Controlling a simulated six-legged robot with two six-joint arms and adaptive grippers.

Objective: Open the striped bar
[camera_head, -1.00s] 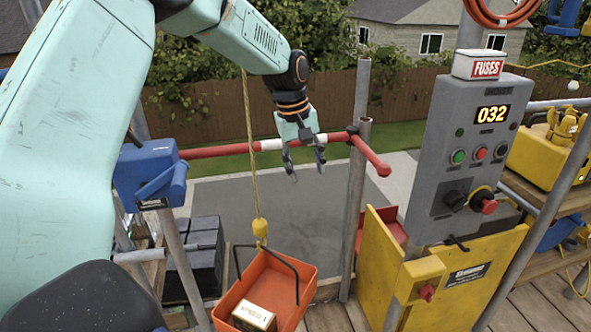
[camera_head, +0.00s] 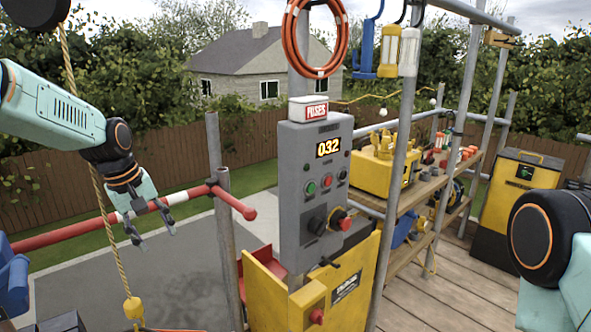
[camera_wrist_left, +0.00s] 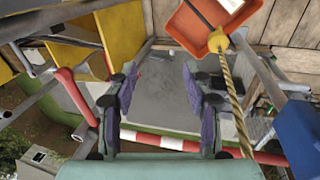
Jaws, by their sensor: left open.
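The red-and-white striped bar (camera_head: 62,233) runs across the gap at the left of the head view, up to a clamp on the grey upright post (camera_head: 224,240). Its red end piece bends past the post. The bar also crosses the bottom of the left wrist view (camera_wrist_left: 180,144). My left gripper (camera_head: 156,240) hangs at the bar, fingers pointing down, open and empty. In the left wrist view the open fingers (camera_wrist_left: 158,75) are spread wide, with the white stripe showing near their bases. I cannot tell whether they touch the bar. My right gripper is out of view.
A grey control box (camera_head: 316,190) reading 032, with a FUSES box (camera_head: 308,110) on top, stands right of the post above a yellow panel (camera_head: 265,295). A rope (camera_head: 98,190) hangs close left of my gripper.

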